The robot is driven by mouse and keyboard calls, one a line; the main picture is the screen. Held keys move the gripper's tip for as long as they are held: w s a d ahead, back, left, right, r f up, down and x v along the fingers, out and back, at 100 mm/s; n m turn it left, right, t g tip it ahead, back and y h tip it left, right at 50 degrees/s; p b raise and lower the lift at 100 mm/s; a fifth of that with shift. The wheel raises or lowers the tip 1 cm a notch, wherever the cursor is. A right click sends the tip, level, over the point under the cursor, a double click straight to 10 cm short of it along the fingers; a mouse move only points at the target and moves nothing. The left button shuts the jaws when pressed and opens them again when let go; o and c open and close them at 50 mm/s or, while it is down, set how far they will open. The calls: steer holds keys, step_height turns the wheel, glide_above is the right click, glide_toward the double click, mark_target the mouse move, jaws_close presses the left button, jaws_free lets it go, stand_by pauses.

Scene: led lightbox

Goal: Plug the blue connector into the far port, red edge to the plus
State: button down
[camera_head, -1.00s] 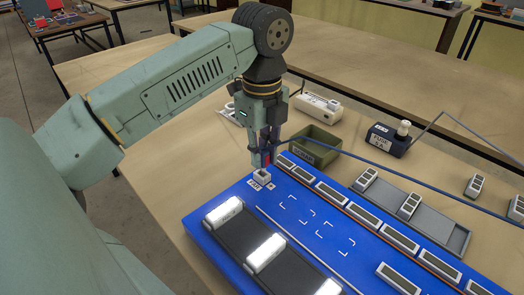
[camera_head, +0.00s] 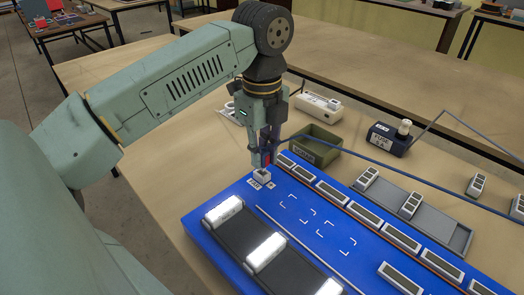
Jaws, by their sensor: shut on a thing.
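My gripper (camera_head: 263,162) points down over the far-left corner of the blue board (camera_head: 235,193). It is shut on the small blue connector (camera_head: 266,158), whose red part shows between the fingers. Most of the connector is hidden by the fingers. A small white port (camera_head: 262,175) sits on the board directly below the fingertips. The connector is right at or just above the port; I cannot tell whether it is inside. A label with small marks lies beside the port, and the plus is too small to make out surely.
White lit blocks (camera_head: 266,253) stand on a dark strip at the board's near side. A row of grey modules (camera_head: 332,193) runs along its far side. Behind are a green bin (camera_head: 323,140), a dark blue box (camera_head: 387,140) and a grey tray (camera_head: 450,236). A blue cable arcs rightward.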

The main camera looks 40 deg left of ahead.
steer(key=shift+f+b, duration=1.1)
steer(key=shift+f, duration=0.15)
steer(key=c, duration=1.5)
jaws_free()
steer(key=shift+r, duration=0.1)
steer(key=shift+o, duration=0.2)
steer(key=shift+r+p, duration=2.5)
steer(key=shift+r, duration=1.5)
